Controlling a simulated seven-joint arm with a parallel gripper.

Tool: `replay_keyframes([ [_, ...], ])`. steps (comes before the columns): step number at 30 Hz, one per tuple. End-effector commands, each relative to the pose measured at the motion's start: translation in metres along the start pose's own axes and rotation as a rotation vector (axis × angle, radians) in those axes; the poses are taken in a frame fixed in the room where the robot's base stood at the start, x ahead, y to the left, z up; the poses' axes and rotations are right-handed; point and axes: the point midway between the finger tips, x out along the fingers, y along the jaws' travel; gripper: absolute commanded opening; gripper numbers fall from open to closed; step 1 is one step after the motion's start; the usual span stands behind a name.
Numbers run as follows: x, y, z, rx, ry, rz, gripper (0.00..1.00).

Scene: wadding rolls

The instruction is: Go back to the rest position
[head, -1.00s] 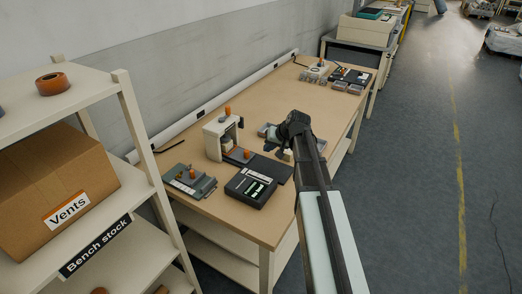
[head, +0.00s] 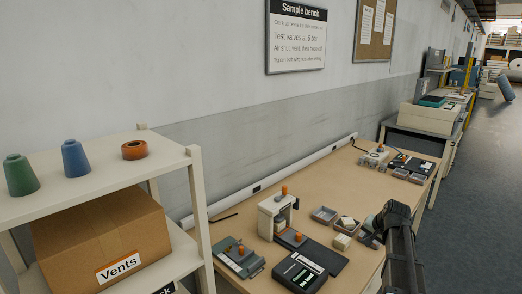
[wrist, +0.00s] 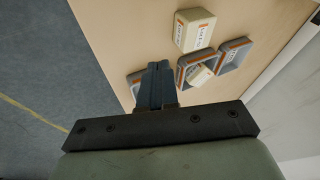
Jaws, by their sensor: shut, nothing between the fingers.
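My gripper (wrist: 157,88) is shut and empty in the wrist view, its two dark fingers pressed together above the bench. In the head view my arm reaches up from the lower right, and the gripper end (head: 372,232) is by the bench's right side, with the fingertips hard to make out. The tan bench (head: 325,174) lies below it. Small grey bins (head: 324,215) and a cream block (head: 341,241) are just left of the gripper. In the wrist view a cream labelled box (wrist: 195,30) and a grey bin (wrist: 235,54) lie beyond the fingers.
A white fixture with an orange knob (head: 276,216), a grey valve block (head: 240,257) and a black tester (head: 299,272) stand on the near bench. A shelf with a Vents carton (head: 100,243) is at left. Floor (head: 480,190) at right is clear.

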Motion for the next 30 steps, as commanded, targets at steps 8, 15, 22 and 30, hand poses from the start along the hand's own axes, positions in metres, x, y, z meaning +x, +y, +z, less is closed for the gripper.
replay_keyframes([
  [8,0.049,0.135,-0.024,0.379,0.075,0.158,0.0],
  [15,0.11,0.183,0.006,0.481,0.069,0.158,0.0],
  [22,0.169,0.189,0.083,0.424,-0.033,0.196,0.0],
  [30,0.22,0.179,0.202,0.24,-0.22,0.264,0.0],
])
